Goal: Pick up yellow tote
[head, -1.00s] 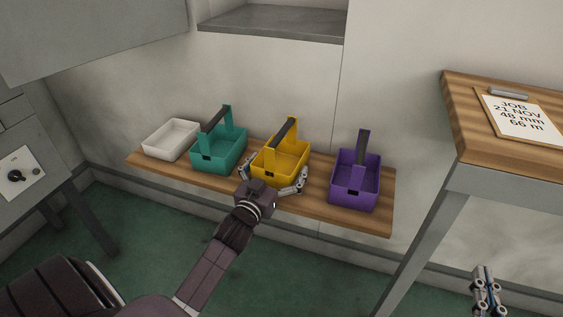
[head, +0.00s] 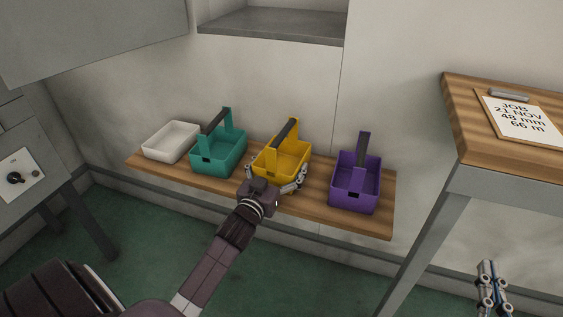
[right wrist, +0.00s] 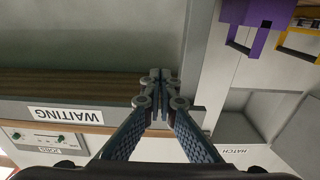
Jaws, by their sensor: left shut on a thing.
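The yellow tote (head: 287,160), an open box with a dark-topped upright handle, stands on the wooden shelf between the teal and purple totes. My left gripper (head: 277,181) is shut on the tote's near side; its right finger lies along the tote's lower right side, and its left finger is mostly hidden. The tote appears still at shelf level. Part of it also shows in the right wrist view (right wrist: 296,47). My right gripper (head: 491,288) is at the lower right, away from the totes. In the right wrist view its fingertips (right wrist: 160,82) meet, with nothing between them.
On the shelf (head: 315,203) are a white tray (head: 172,142), a teal tote (head: 219,152) and a purple tote (head: 355,185). The teal tote is close on the left; a gap separates the purple one. A wooden table (head: 465,125) with a clipboard (head: 521,117) stands right. A grey ledge (head: 272,25) overhangs the back.

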